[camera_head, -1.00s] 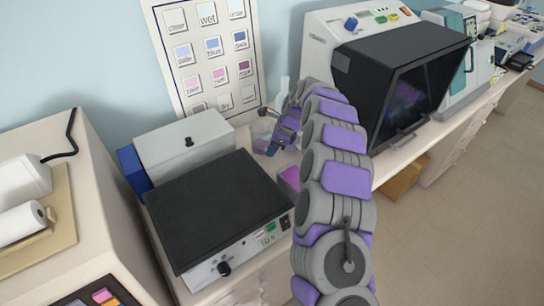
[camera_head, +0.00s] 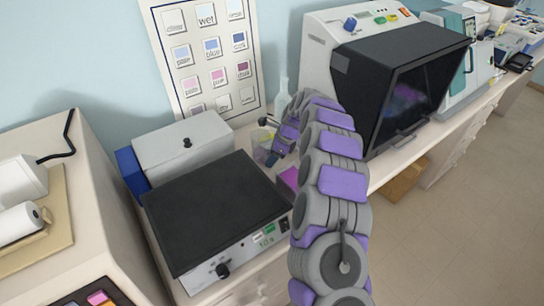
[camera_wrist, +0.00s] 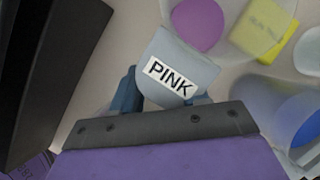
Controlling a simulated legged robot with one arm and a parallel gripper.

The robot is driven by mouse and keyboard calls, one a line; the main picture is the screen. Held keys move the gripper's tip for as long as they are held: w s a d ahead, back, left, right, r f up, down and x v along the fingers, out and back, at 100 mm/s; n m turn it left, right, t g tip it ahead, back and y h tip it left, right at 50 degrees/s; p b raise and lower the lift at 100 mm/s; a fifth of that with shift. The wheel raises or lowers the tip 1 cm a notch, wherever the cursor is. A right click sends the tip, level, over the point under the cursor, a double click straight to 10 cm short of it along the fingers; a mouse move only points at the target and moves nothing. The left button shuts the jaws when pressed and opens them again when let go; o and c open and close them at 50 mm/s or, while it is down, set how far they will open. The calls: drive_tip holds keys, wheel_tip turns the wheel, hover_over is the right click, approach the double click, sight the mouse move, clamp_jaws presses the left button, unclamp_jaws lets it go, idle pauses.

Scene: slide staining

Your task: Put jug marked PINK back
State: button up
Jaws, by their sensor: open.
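The jug marked PINK (camera_wrist: 185,55) shows in the wrist view as a pale grey-blue vessel with a white label. It is directly in front of my gripper (camera_wrist: 165,97), with a blue-grey finger showing at each side of its lower part. The fingers are open; whether either touches the jug cannot be told. In the head view, my gripper (camera_head: 275,150) is low over the bench behind the black-topped box, and my arm hides much of that spot. I cannot clearly pick out the jug there.
In the wrist view, clear vessels stand close beyond the jug, with a purple round thing (camera_wrist: 198,22), a yellow block (camera_wrist: 265,30) and a blue-filled vessel (camera_wrist: 290,115). The black-topped box (camera_head: 215,210) is left of my arm; a black-hooded machine (camera_head: 415,75) is right.

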drive_tip(key=p+v, duration=0.3)
drive_tip(key=v, duration=0.9)
drive_tip(key=s+a+r+n+g, duration=0.1)
drive_tip(key=s+a+r+n, duration=0.1)
drive_tip(key=s+r+n, duration=0.75)
drive_tip(key=s+r+n+h, duration=0.1)
drive_tip(key=s+r+n, duration=0.1)
drive_tip(key=s, duration=1.2)
drive_tip(key=s+d+f+n+g+h, duration=0.1)
drive_tip(key=s+d+n, duration=0.3)
drive_tip(key=s, duration=1)
drive_tip(key=s+d+f+n+h, duration=0.2)
drive_tip(key=s+d+n, duration=0.2)
drive_tip(key=s, duration=1)
drive_tip(key=shift+d+n+g, duration=0.35)
drive_tip(key=shift+d+g, duration=0.05)
drive_tip(key=shift+d, duration=0.75)
